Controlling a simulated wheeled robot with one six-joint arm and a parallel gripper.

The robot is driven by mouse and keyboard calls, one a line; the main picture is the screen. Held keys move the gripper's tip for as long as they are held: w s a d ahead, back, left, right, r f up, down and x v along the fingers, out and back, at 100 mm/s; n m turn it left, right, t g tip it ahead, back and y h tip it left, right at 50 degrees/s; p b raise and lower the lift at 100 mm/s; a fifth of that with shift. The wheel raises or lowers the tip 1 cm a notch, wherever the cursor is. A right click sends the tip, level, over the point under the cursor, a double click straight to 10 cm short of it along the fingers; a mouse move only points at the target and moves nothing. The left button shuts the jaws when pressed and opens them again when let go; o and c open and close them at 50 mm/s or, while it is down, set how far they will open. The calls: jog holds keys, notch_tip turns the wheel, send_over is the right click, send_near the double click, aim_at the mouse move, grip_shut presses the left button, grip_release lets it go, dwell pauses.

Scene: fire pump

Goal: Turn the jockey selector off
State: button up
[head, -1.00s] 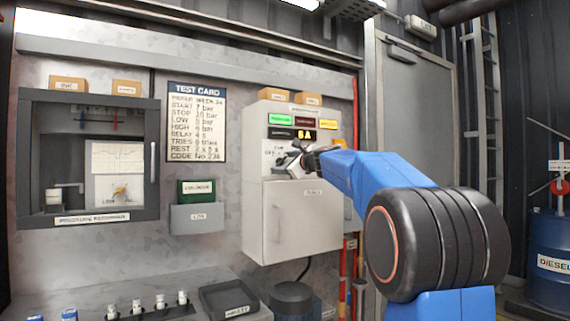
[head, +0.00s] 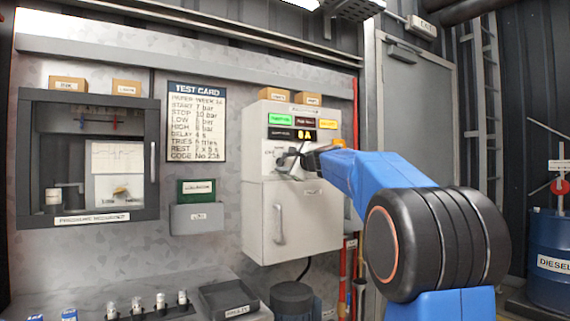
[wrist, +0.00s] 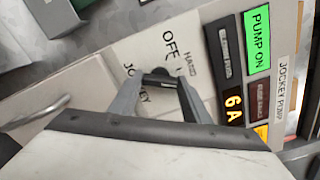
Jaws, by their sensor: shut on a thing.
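The jockey selector is a small dark knob (wrist: 158,76) on the pale face of the control panel (head: 326,218). In the wrist view the words OFF, HAND and JOCKEY are printed around it. My gripper (wrist: 160,82) has its two grey fingers on either side of the knob and is shut on it. There the fingers and wrist largely cover the knob. The knob's pointer direction cannot be made out.
A green PUMP ON lamp (wrist: 257,40) is lit beside an amber-digit display (wrist: 233,111). A lower cabinet door with a handle (head: 279,224) is below. A test card (head: 197,122) and green book (head: 197,190) are to the left. Small boxes (head: 274,95) stand on top.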

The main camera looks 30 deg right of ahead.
jog(key=n, duration=0.4)
jog(key=shift+f+n, duration=0.1)
jog(key=shift+n, duration=0.2)
jog(key=n, duration=0.3)
jog(key=shift+n, duration=0.4)
jog(key=n, duration=0.3)
jog(key=shift+n, duration=2.1)
jog(key=o, duration=1)
jog(key=shift+o, duration=0.2)
jog(key=shift+s, duration=0.1)
